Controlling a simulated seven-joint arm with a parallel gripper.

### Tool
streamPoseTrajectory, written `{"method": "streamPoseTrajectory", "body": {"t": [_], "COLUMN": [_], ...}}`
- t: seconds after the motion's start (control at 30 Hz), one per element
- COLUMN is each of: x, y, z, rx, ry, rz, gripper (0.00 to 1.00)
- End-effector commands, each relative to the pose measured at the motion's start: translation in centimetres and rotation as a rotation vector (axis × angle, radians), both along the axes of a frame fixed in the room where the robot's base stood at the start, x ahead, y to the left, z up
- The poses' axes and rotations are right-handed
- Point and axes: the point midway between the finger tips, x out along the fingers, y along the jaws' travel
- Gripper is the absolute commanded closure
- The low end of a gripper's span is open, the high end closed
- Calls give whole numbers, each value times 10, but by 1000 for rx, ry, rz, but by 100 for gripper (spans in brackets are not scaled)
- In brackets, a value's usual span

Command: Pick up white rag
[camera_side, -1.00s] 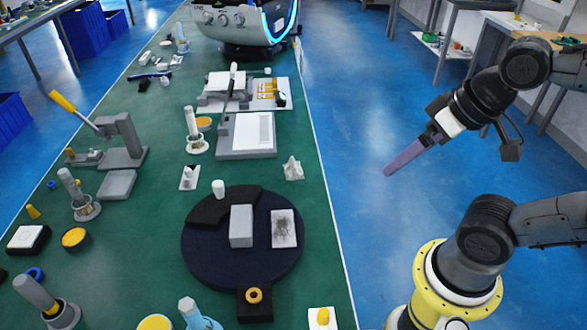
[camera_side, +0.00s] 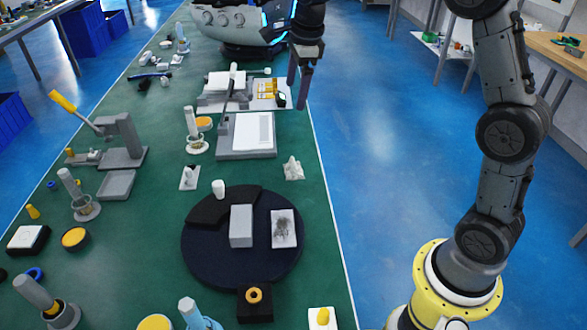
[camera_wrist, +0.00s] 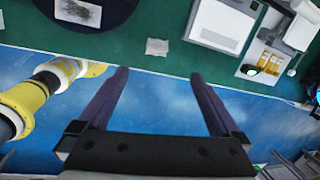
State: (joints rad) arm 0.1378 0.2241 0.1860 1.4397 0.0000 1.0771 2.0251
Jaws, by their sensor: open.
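The white rag (camera_side: 293,168) is a small crumpled cloth, lying on the green table near its right edge. In the wrist view the rag (camera_wrist: 157,47) lies beyond the fingertips, centred between them sideways. My gripper (camera_side: 297,92) is up by the table's far right edge, fingers pointing down, farther back than the rag and apart from it. In the wrist view my gripper (camera_wrist: 159,74) has its two purple-grey fingers wide apart with nothing between them.
A dark round disc (camera_side: 205,275) holds a grey block (camera_side: 241,226) and a stained white pad (camera_side: 284,228), nearer than the rag. A grey press with a white sheet (camera_side: 254,131) stands behind the rag. The table right around the rag is clear.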

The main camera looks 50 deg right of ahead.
Motion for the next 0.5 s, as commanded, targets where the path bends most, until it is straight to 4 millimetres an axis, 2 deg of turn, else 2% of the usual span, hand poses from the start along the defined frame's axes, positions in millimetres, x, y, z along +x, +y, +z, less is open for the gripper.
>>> {"method": "streamPoseTrajectory", "body": {"t": [0.03,0.2,0.3,0.5], "x": [14,38,38,34], "y": [-8,-26,-33,-38], "z": [-23,-85,-113,-140], "rx": [10,25,33,40], "ry": [36,129,176,215], "rz": [-35,-73,-84,-94], "gripper": [0,0,0,0]}}
